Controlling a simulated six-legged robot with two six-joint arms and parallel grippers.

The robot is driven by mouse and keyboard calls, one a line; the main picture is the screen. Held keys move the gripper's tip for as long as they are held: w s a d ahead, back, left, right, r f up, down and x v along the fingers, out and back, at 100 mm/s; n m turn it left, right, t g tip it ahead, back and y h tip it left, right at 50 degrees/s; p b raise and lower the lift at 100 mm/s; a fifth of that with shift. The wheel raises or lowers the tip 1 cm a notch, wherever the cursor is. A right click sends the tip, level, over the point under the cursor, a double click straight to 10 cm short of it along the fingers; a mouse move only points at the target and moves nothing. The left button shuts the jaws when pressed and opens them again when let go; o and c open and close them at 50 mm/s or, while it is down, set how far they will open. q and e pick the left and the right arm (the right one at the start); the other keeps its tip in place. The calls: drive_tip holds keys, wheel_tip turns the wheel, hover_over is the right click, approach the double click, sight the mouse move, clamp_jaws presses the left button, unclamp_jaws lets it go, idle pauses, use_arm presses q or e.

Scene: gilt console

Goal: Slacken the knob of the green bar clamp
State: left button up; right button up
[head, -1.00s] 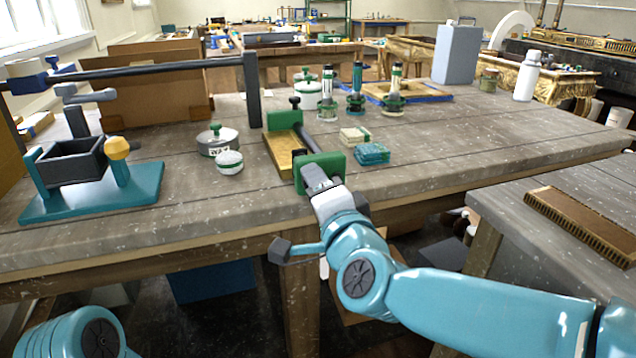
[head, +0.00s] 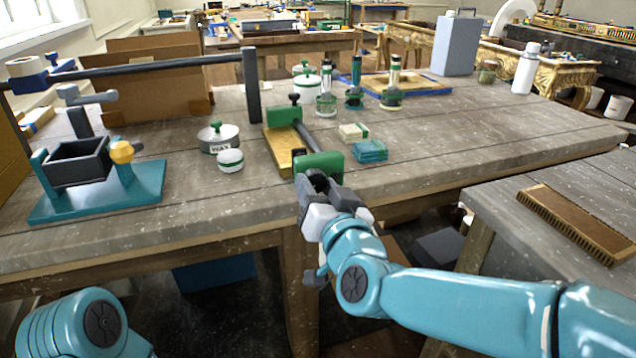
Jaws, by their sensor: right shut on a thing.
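The green bar clamp lies on the wooden bench, with a dark bar running between a far green jaw (head: 284,116) and a near green jaw (head: 319,164). It stands over a yellowish wooden board (head: 281,150). A small black knob shows on top of the far jaw. My right gripper (head: 317,185) is at the front face of the near jaw, at the bench's front edge, shut on the clamp's knob, which its fingers mostly hide. My left gripper is out of view; only part of my left arm shows at lower left.
A wax tin (head: 218,138) and a small white-lidded jar (head: 230,160) stand left of the clamp. Teal cloths (head: 370,151) lie to its right. A teal stand with a black box (head: 77,162) is at left. A brush (head: 575,222) lies on the right bench.

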drive_tip(key=n, duration=0.2)
drive_tip(key=n+p, duration=0.1)
drive_tip(key=n, duration=0.1)
drive_tip(key=n+p, duration=0.1)
drive_tip(key=n, duration=0.1)
drive_tip(key=shift+w+d+r, duration=0.1)
drive_tip(key=shift+r, duration=0.2)
drive_tip(key=n+p, duration=0.1)
drive_tip(key=n, duration=0.5)
drive_tip(key=shift+d+p, duration=0.1)
drive_tip(key=shift+p, duration=0.25)
drive_tip(key=shift+n, duration=0.3)
drive_tip(key=o, duration=0.9)
drive_tip(key=shift+c, duration=0.2)
drive_tip(key=shift+o, duration=1)
drive_tip(key=shift+w+f, duration=0.15)
drive_tip(key=shift+f, duration=0.05)
drive_tip(key=shift+s, duration=0.2)
